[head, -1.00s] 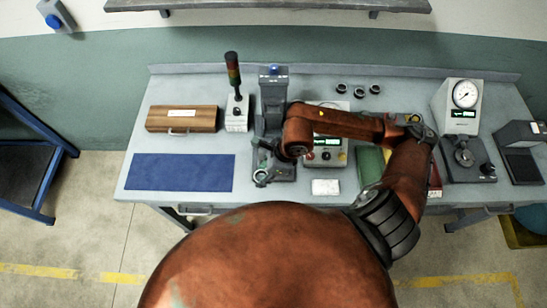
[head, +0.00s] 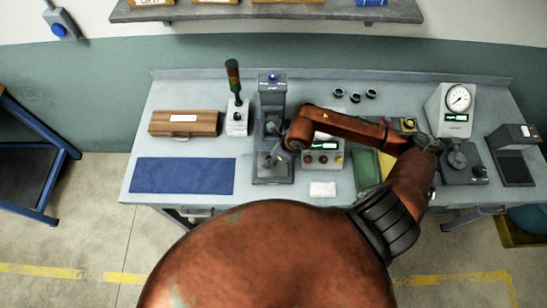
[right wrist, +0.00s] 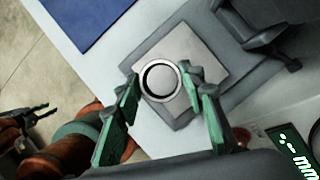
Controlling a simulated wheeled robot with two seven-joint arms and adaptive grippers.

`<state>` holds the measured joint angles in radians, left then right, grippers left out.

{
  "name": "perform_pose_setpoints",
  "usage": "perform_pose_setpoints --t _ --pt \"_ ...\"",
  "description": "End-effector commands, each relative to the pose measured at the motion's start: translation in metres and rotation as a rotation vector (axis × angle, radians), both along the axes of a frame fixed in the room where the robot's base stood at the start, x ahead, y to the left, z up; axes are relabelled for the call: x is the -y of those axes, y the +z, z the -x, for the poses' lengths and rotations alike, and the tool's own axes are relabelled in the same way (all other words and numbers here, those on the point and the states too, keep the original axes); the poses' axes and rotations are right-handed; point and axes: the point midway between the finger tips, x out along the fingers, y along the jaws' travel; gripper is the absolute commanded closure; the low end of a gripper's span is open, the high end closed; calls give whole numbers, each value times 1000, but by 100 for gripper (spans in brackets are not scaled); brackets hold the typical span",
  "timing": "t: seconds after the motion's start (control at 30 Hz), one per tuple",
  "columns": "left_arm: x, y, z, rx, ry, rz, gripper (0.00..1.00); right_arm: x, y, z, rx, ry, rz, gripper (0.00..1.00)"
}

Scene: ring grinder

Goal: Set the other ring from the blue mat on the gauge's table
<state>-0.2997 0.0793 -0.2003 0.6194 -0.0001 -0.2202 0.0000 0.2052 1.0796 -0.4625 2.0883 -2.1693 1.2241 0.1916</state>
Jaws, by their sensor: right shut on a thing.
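My right gripper (right wrist: 168,85) is shut on a metal ring (right wrist: 160,80) with a dark bore. The ring is seen over a pale square plate (right wrist: 207,55) of the grey machine; whether it touches the plate I cannot tell. In the head view my right gripper (head: 272,160) is at this machine (head: 272,95), and the ring is not clear there. The blue mat (head: 183,175) is bare. The dial gauge (head: 458,100) stands at the right, its small round table (head: 457,159) partly beside my arm. A gripper, seemingly my left (right wrist: 25,116), shows at the right wrist view's edge, its opening unclear.
A wooden case (head: 185,123) and a signal tower (head: 236,110) stand left of the machine. A control box (head: 322,158), white card (head: 322,189) and green mat (head: 366,172) lie right of it.

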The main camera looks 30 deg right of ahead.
Motion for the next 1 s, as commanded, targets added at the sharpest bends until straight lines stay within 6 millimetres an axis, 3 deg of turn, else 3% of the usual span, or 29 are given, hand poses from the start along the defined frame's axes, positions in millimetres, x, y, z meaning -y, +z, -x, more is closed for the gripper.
perform_pose_setpoints --t 0.37,0.6,0.93,0.97,1.0 --pt "0 10 0 1 0 0 66 21 -34 -20 0 -2 -1 90" --pt "0 24 -1 2 0 0 66 20 -61 -20 2 0 -2 90" --pt "0 20 -1 2 0 0 66 20 -66 -20 3 1 -1 90" --pt "0 21 -1 2 0 0 66 20 -65 -20 2 1 -1 61" --pt "0 21 -1 2 0 0 66 20 -65 -20 2 1 -1 58"
